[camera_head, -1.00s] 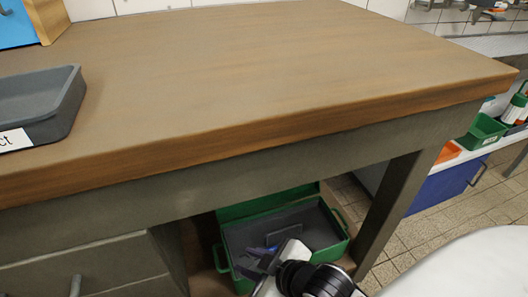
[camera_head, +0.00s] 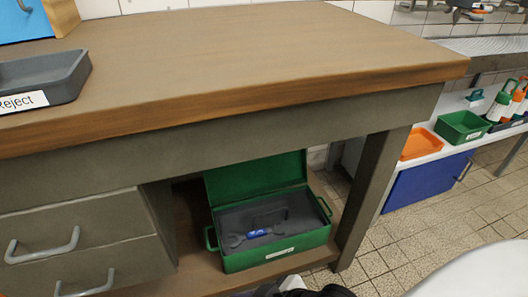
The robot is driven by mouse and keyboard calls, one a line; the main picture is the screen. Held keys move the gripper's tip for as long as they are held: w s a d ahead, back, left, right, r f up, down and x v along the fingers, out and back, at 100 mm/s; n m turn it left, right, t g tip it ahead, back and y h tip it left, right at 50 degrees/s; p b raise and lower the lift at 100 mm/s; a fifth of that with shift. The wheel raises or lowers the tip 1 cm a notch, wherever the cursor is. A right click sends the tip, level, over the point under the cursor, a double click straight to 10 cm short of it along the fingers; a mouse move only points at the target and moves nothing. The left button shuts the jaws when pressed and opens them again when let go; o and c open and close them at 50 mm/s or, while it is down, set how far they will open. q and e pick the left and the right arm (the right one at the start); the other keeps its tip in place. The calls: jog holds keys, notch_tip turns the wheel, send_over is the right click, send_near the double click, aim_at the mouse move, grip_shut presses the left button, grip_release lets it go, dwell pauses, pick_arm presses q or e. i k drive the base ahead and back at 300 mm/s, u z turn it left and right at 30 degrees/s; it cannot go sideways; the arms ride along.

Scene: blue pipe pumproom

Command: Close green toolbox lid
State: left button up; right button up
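The green toolbox (camera_head: 275,248) sits on the low shelf under the workbench. Its green lid (camera_head: 256,176) stands open, tilted up at the back. Inside is a dark grey tray or insert (camera_head: 235,220) with a handle, and a tool with a blue middle (camera_head: 257,233) lies on it. A white and black piece of my arm, seemingly the right, shows at the bottom edge, in front of and below the toolbox, apart from the lid. Its fingertips are not clearly visible. My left gripper is out of view.
The workbench top (camera_head: 230,60) overhangs the toolbox, with a bench leg (camera_head: 372,200) to its right and drawers (camera_head: 80,250) to its left. A grey Reject tray (camera_head: 45,78) is on the bench. An orange tray (camera_head: 419,144) and green bin (camera_head: 462,126) stand farther right.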

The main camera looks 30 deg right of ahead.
aim_at(239, 180)
jog(key=z, duration=0.05)
jog(key=k, duration=0.15)
jog(key=z, duration=1.7)
jog(key=k, duration=0.35)
jog(key=u, duration=0.8)
